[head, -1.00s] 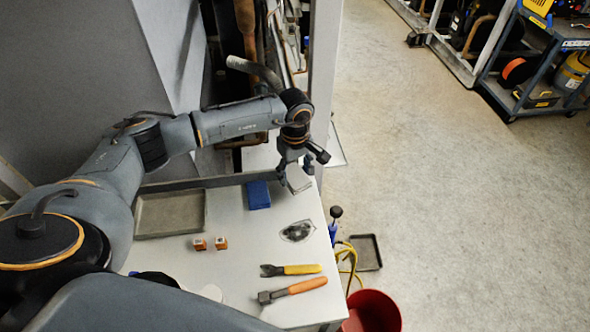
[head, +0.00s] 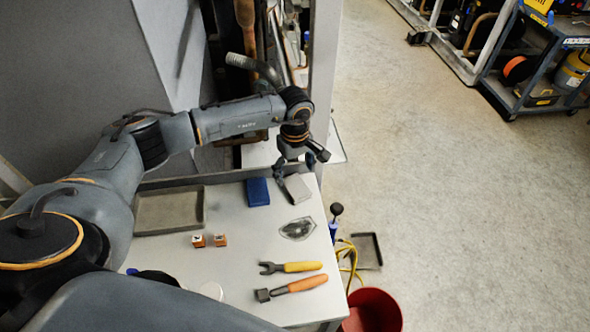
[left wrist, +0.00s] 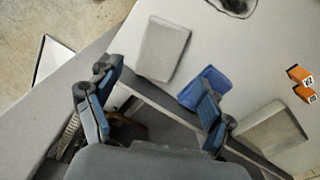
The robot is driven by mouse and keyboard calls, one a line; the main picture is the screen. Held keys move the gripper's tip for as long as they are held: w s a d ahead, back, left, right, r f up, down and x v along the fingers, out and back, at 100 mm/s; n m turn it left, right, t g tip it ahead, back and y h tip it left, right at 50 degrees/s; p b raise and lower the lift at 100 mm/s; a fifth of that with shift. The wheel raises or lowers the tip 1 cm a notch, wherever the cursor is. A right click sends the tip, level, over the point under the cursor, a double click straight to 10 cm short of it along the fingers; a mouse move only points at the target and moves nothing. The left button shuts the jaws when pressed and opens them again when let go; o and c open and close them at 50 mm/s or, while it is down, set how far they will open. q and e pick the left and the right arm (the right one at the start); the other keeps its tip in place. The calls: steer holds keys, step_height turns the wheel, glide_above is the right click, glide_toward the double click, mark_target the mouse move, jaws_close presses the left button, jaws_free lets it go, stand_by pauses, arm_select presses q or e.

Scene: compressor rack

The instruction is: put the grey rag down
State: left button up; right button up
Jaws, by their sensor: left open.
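The grey rag (head: 297,188) is a flat, light grey folded piece lying on the bench top (head: 245,240) near its back right corner. It also shows whole in the left wrist view (left wrist: 163,48), beyond the fingertips. My left gripper (head: 297,168) is open and empty, just behind and above the rag. In the left wrist view its two blue-padded fingers (left wrist: 156,80) stand wide apart, with the rag clear of them. My right gripper is not in view.
A blue block (head: 257,192) lies just left of the rag. A red bucket (head: 372,312) stands on the floor.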

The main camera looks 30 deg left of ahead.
arm_select(q)
steer(key=shift+r+p, duration=0.3)
steer(key=shift+r, duration=0.05)
steer(key=shift+r+p, duration=0.4)
steer(key=shift+p, duration=0.1)
steer(key=shift+w+r+b, duration=0.1)
steer(key=shift+r+b, duration=0.5)
steer(key=shift+b, duration=0.15)
step_height(320, 180, up, 10)
steer(key=f+b, duration=0.1)
steer(key=b, duration=0.2)
glide_above(295, 185)
steer(key=shift+r, duration=0.65)
steer(key=shift+f, duration=0.1)
